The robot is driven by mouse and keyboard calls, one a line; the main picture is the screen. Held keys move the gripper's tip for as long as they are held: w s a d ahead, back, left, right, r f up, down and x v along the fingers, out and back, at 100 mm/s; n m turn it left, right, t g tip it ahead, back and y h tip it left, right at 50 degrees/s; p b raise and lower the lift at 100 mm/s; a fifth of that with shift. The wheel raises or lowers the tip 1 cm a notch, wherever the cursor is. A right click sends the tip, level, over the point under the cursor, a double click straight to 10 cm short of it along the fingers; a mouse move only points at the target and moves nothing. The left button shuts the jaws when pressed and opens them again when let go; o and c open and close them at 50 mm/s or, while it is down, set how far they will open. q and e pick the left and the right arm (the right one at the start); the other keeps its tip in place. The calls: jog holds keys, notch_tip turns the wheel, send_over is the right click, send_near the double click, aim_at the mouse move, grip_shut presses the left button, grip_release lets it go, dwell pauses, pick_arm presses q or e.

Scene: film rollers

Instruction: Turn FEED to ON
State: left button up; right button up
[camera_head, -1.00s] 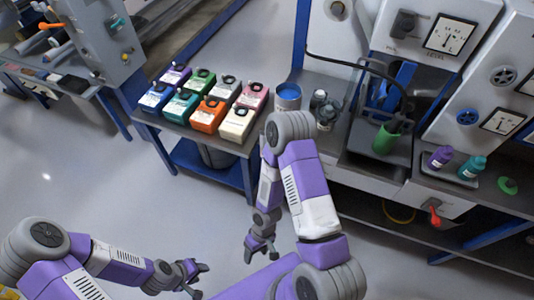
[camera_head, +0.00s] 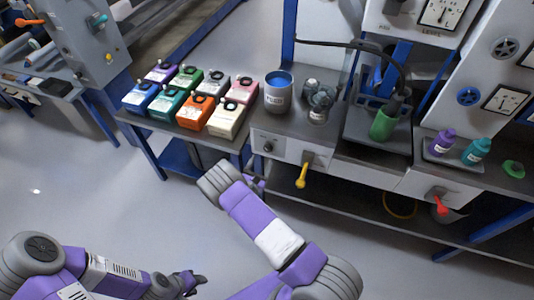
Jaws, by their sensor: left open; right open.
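No FEED label is readable, so I cannot tell which control is FEED. On the front panel of the bench (camera_head: 283,151) are a round grey knob (camera_head: 268,146) and a yellow lever (camera_head: 302,175) that hangs down. A red lever (camera_head: 440,206) hangs from the panel further right. My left gripper (camera_head: 194,283) is open and empty, low in the view over the floor, away from the controls. My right arm reaches up toward the bench's left corner. Its grey elbow hides most of the forearm, and its gripper is not visible.
Several coloured boxes (camera_head: 188,98) stand on a side table at left. A grey can with blue contents (camera_head: 278,92), a green bottle (camera_head: 384,122), and purple and teal bottles (camera_head: 476,152) stand on the bench. Open floor lies below the side table.

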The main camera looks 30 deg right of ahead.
aim_at(267, 151)
jog(key=b+x, duration=0.1)
jog(key=x, duration=0.6)
jog(key=shift+s, duration=0.15)
jog(key=c, duration=1.1)
